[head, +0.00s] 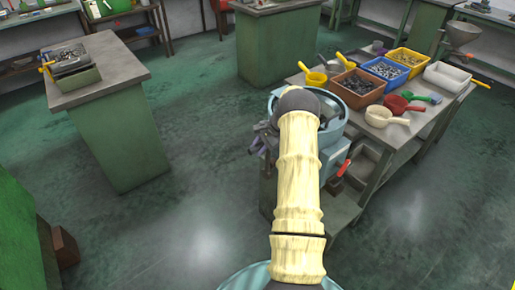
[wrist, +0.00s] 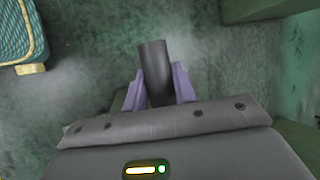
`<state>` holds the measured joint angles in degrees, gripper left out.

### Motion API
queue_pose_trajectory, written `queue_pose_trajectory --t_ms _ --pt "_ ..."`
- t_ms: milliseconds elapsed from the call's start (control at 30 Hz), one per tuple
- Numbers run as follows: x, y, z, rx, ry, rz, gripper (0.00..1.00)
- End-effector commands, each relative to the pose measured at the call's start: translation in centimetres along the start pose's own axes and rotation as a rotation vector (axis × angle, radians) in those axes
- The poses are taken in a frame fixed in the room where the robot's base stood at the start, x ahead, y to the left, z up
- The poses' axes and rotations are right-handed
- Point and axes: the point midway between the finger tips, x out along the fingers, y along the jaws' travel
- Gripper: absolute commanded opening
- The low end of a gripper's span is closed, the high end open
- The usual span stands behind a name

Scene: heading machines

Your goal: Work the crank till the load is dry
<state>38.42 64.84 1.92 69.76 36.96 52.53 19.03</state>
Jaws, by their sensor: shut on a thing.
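My gripper (wrist: 157,78) has purple fingers on both sides of a dark grey cylindrical handle (wrist: 153,62), apparently the crank's grip, and is shut on it. The handle's far end sticks out past the fingertips. In the head view my gripper (head: 257,147) shows at the left side of a machine with a round blue-rimmed drum (head: 341,91) and a blue-grey body (head: 336,156). My arm covers much of the drum and the crank, so the load inside cannot be made out.
The bench to the right holds a brown bin (head: 356,87), a blue bin (head: 385,68), a yellow bin (head: 406,57), a white tray (head: 447,76) and scoops. A red-handled item (head: 343,168) is beside the machine. A green cabinet (head: 119,135) stands left, with open floor between.

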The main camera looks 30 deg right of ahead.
Motion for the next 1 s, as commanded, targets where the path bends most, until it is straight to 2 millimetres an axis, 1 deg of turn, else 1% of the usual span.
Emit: queue_pose_trajectory --t_ms 33,67,133,167,433,567,667,767,1000 --pt "0.0 -0.1 0.1 0.000 -0.002 -0.002 0.00" --pt "0.0 -0.1 0.1 0.000 -0.002 -0.002 0.31" --pt "0.0 -0.1 0.1 0.000 -0.002 -0.001 0.45" --pt "0.0 -0.1 0.1 0.000 -0.002 -0.001 0.49" --pt "0.0 -0.1 0.1 -0.001 -0.001 0.000 0.49" --pt "-0.6 -0.1 0.1 -0.001 0.000 -0.001 0.49" --pt "-1.6 -0.1 0.0 -0.002 0.002 -0.002 0.49" --pt "-3.3 -0.1 0.0 -0.001 0.003 -0.002 0.49" --pt "-8.1 -0.1 0.0 -0.001 0.002 -0.002 0.49"
